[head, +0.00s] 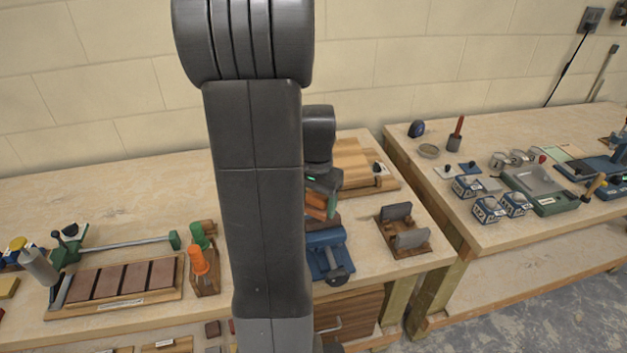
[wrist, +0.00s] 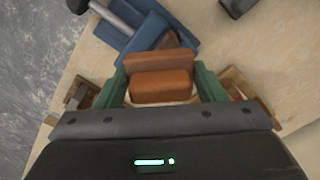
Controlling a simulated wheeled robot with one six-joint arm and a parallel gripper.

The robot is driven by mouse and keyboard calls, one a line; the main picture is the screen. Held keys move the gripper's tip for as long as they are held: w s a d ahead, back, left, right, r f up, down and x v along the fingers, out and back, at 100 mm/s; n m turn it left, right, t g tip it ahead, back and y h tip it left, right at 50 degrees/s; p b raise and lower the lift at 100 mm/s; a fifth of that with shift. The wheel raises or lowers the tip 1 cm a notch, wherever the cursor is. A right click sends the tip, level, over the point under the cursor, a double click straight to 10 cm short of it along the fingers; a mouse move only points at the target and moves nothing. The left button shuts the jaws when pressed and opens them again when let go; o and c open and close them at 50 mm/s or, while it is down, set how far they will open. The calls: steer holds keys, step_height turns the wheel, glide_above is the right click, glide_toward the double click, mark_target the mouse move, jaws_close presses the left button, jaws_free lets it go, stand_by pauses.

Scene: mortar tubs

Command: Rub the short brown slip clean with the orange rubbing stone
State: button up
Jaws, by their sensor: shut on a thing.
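My gripper (wrist: 160,90) is shut on the orange rubbing stone (wrist: 160,84), with a green finger at each end of it in the wrist view. The stone shows a narrower block on a wider, browner part. In the head view the stone (head: 315,212) is just above the blue vise, partly behind my arm. The short brown slip (wrist: 172,41) appears to be the brown piece at the blue vise (wrist: 146,46), mostly hidden behind the stone. I cannot tell whether stone and slip touch. The vise (head: 324,243) stands near the bench's front edge.
A wooden stand with grey uprights (head: 404,226) is right of the vise. Wooden boards (head: 362,165) lie behind. Left of my arm are a tray of brown slabs (head: 118,303) and a rack with orange and green handles (head: 204,288). A gap separates the second bench (head: 450,205).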

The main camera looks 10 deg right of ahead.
step_height(320, 180, up, 2)
steer(key=shift+w+a+r+p, duration=0.1)
steer(key=shift+w+a+p, duration=0.05)
steer(key=shift+p, duration=0.4)
steer(key=shift+r+p, duration=1.15)
steer(key=shift+r, duration=0.25)
steer(key=shift+f, duration=0.1)
